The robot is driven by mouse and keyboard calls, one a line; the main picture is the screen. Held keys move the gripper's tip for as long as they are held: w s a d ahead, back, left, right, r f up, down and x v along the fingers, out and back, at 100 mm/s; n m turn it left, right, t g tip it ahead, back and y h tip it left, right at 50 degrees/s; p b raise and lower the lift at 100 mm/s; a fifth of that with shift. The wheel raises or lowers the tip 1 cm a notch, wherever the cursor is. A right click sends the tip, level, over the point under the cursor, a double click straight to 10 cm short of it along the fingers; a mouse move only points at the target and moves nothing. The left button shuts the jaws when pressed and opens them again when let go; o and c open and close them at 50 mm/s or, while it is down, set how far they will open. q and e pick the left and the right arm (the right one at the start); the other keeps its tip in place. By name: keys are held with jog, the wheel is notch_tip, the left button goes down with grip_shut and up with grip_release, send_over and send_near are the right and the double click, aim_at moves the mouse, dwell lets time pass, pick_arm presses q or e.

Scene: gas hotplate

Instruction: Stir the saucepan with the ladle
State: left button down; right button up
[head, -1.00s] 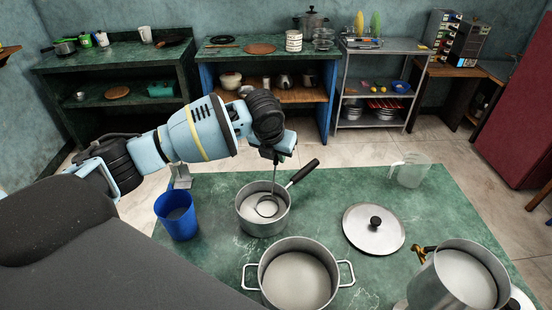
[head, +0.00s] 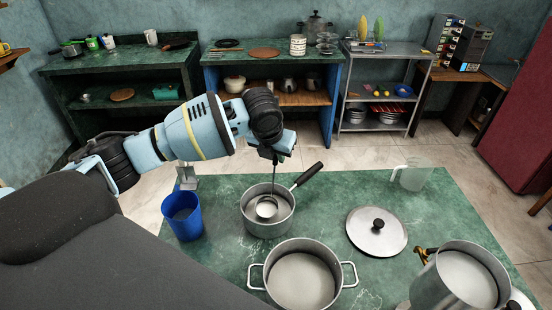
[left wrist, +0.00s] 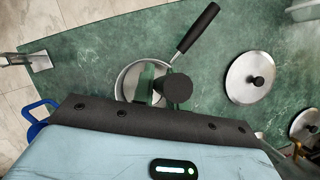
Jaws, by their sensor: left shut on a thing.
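The grey metal saucepan (head: 262,228) stands on the green table, its black handle pointing to the back right. The ladle (head: 267,208) hangs upright with its bowl inside the saucepan, near the middle. My left gripper (head: 272,157) is above the saucepan and shut on the ladle's upper part. In the left wrist view, my left gripper (left wrist: 152,84) is seen from above around the ladle's dark, round handle end (left wrist: 176,87). It hides much of the saucepan (left wrist: 124,80) there. My right gripper is not in view.
A blue cup (head: 183,216) stands left of the saucepan. A two-handled pot (head: 302,280) is close in front. A lid (head: 377,232) lies to the right, with a clear jug (head: 411,174) behind it. A tall pot (head: 459,278) stands at the front right.

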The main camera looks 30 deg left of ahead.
pick_arm(q)
jog(key=shift+r, duration=2.85)
jog(key=shift+s, duration=0.1)
jog(key=shift+s+f+t, duration=1.2)
jog(key=shift+s+t, duration=4.5)
jog(key=shift+s, duration=2.7)
jog(key=shift+w+r+g, duration=0.4)
jog(key=shift+w+g, duration=1.5)
jog(key=shift+w, duration=0.95)
jog(key=shift+w+r+g, duration=0.4)
jog(key=shift+w+g, duration=1.5)
jog(key=shift+w, duration=0.95)
jog(key=shift+w+r+g, duration=0.4)
jog(key=shift+w+g, duration=1.5)
jog(key=shift+w, duration=0.95)
jog(key=shift+r, duration=0.1)
